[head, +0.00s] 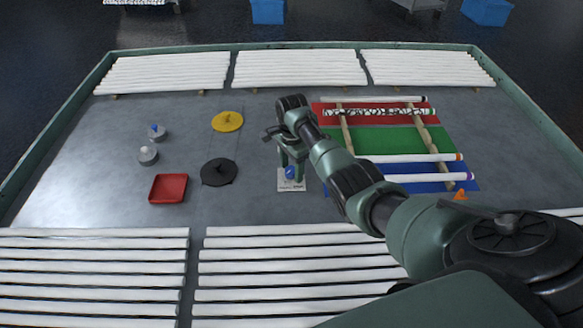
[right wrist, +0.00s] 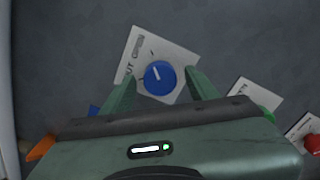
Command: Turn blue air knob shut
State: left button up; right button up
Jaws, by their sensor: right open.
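The blue air knob (right wrist: 160,77) sits on a white plate (right wrist: 178,50) in the right wrist view. A white line on the knob points up and slightly left. The plate reads "OPEN" at its upper left, with "UT" beside it, the rest hidden by a finger. In the head view the blue knob (head: 291,173) shows below my right gripper (head: 292,163). The gripper points down, open. In the right wrist view the fingers of my right gripper (right wrist: 162,84) lie on either side of the knob, with visible gaps. My left gripper is out of view.
A green knob (right wrist: 268,113) and a red knob (right wrist: 313,143) stand at the right in the wrist view. The head view shows a black disc (head: 219,172), a yellow disc (head: 227,121), a red tray (head: 168,188) and tubes on a coloured rack (head: 390,140).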

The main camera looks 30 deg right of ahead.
grip_shut()
jog(key=shift+r+n, duration=0.1)
jog(key=shift+n, duration=0.3)
jog(key=n+p, duration=0.1)
jog(key=n, duration=0.1)
jog(key=shift+n+p, duration=0.3)
jog(key=shift+p, duration=0.1)
jog(key=n+p, duration=0.1)
jog(key=n, duration=0.3)
jog(key=shift+n, duration=0.3)
jog(key=n+p, duration=0.1)
jog(key=n, duration=0.4)
jog(key=shift+w+n, duration=0.1)
jog(key=shift+n, duration=2.4)
